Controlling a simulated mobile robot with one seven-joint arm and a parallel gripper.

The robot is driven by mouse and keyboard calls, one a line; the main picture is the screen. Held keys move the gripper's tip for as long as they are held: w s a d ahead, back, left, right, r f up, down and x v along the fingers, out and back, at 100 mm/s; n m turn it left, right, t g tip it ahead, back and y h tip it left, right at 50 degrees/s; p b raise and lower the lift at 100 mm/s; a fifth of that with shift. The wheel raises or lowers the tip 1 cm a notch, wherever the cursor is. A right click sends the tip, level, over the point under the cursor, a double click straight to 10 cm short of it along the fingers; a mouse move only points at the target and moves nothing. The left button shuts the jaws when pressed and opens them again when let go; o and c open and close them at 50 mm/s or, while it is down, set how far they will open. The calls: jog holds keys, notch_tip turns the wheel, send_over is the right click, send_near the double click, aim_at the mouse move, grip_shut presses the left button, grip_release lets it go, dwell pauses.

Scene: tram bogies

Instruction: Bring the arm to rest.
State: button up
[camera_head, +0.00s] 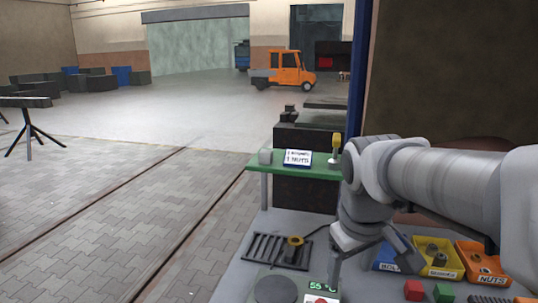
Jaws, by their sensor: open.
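My arm (440,172) reaches in from the right edge of the head view and bends down at the wrist over the grey bench (238,288). My gripper (369,268) points down above the bench, left of the small parts bins. Its fingers are spread apart and I see nothing between them. One finger hangs down at the left, near a green-lit display (321,286); the other slants right, in front of the blue bolt bin (385,265). Whether the fingertips touch anything cannot be told from this view.
A yellow bin (440,269) and an orange nuts bin (487,279) stand at the right. A red block (413,290) and a green block (443,293) lie in front. A black rack (270,252) is at the left. A green shelf (263,168) stands behind.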

jog(key=s+f+m+t+y, duration=0.1)
jog(key=s+m, duration=0.3)
jog(key=s, duration=0.6)
jog(key=shift+t, duration=0.7)
dwell(1.1)
